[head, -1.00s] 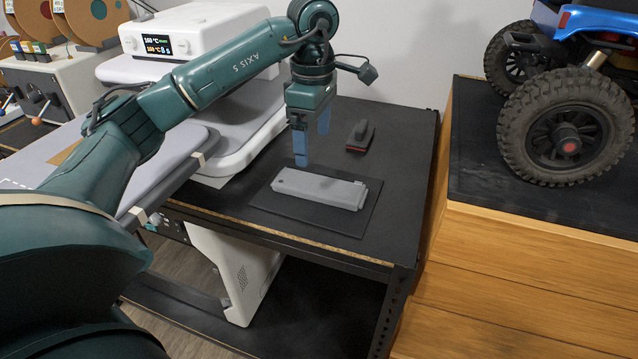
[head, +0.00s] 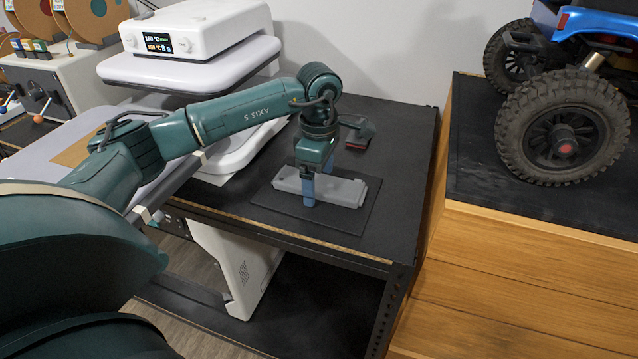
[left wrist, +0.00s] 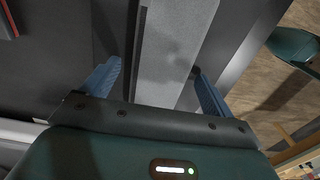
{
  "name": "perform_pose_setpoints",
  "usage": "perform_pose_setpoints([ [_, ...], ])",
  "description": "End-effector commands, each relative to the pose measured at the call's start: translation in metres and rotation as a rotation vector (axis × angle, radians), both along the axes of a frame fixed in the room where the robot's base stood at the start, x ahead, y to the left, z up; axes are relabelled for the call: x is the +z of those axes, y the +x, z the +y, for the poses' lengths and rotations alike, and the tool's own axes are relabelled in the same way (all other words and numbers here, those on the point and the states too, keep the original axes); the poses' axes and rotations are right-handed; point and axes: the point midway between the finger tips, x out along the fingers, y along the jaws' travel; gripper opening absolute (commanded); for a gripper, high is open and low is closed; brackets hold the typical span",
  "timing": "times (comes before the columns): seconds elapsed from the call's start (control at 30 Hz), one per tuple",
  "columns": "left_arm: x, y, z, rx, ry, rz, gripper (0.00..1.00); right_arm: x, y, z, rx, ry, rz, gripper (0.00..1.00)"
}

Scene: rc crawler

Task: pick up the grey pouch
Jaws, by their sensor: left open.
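The grey pouch (head: 345,191), long and flat, lies on a thin black mat (head: 353,226) on the dark table. It also shows in the left wrist view (left wrist: 172,45), running away between the fingers. My left gripper (head: 317,183) is open and low over the pouch, pointing down. Its blue fingers (left wrist: 155,83) stand on either side of the pouch, with a gap on each side. In the head view one finger is in front of the pouch and covers part of it. My right gripper is not in view.
A small red and black block (head: 361,134) lies behind the pouch. A white heat press (head: 195,75) stands to the left. A wooden crate (head: 520,270) with a black top carries a blue crawler (head: 560,125) on the right. The table's front right is clear.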

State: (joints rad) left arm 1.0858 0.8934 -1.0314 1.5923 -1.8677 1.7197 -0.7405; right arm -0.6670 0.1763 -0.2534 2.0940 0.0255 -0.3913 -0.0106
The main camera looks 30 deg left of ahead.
Motion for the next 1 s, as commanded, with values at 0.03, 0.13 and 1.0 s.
perform_pose_setpoints([
  [0.03, 0.0, 0.0, 0.0, 0.0, 0.0, 0.0, 0.87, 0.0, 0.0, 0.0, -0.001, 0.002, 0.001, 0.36],
  [0.13, 0.0, 0.0, 0.0, 0.0, 0.0, 0.0, 0.79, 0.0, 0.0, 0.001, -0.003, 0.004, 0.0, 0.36],
  [1.0, 0.016, 0.001, 0.0, 0.0, 0.0, -0.005, 0.39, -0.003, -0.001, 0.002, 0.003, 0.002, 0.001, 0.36],
])
